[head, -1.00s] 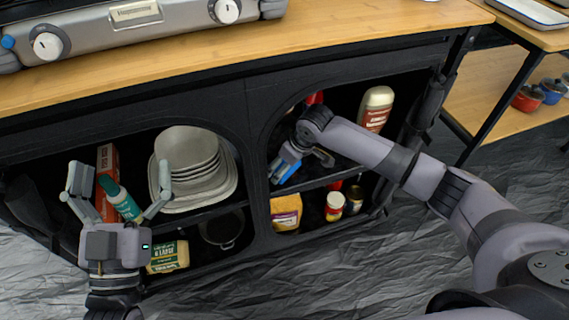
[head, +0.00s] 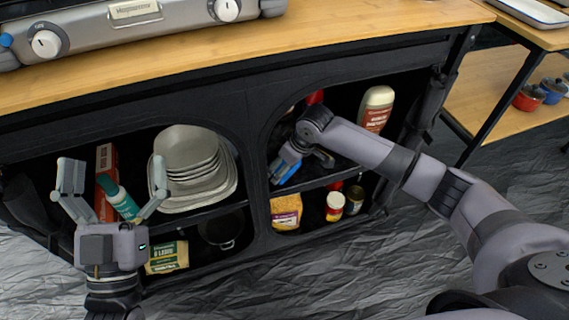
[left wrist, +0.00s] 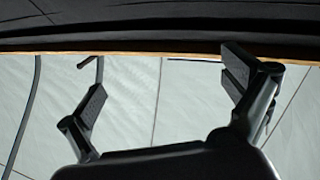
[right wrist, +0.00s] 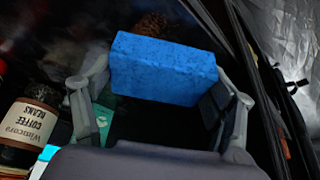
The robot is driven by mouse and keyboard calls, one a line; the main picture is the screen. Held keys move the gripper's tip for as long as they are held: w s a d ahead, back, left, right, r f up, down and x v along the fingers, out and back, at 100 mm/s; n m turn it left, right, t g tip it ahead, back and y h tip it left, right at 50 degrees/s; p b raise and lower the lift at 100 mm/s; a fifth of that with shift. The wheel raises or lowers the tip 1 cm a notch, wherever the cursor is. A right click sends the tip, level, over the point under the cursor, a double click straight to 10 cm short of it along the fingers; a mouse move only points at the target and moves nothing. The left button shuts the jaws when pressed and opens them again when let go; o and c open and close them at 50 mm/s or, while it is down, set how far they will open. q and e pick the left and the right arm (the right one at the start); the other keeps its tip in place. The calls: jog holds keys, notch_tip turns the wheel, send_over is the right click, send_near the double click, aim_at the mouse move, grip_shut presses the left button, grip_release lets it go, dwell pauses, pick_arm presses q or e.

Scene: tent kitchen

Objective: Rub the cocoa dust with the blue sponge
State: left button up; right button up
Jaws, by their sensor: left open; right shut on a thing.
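The blue sponge (right wrist: 163,68) is held between the fingers of my right gripper (right wrist: 160,100) in the right wrist view. In the head view my right gripper (head: 283,168) is inside the right cabinet opening, at the upper shelf, and the sponge shows as a small blue patch (head: 288,173). A brown grainy patch (right wrist: 152,24), which looks like the cocoa dust, shows just beyond the sponge. I cannot tell whether they touch. My left gripper (head: 114,180) is open and empty in front of the left opening; its spread fingers also show in the left wrist view (left wrist: 165,85).
A coffee beans jar (right wrist: 27,127) stands left of my right gripper. A white bottle (head: 376,108) is on the same upper shelf. The cabinet's divider and shelf edges surround my right gripper.

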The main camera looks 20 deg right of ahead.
pick_arm(q)
jog(key=shift+s+r+t, duration=0.3)
jog(key=shift+r, duration=0.1)
pick_arm(e)
jog(key=shift+f, duration=0.8)
pick_arm(q)
jog(key=shift+s+r, duration=0.15)
jog(key=shift+r, duration=0.05)
pick_arm(e)
jog(key=shift+f, duration=0.15)
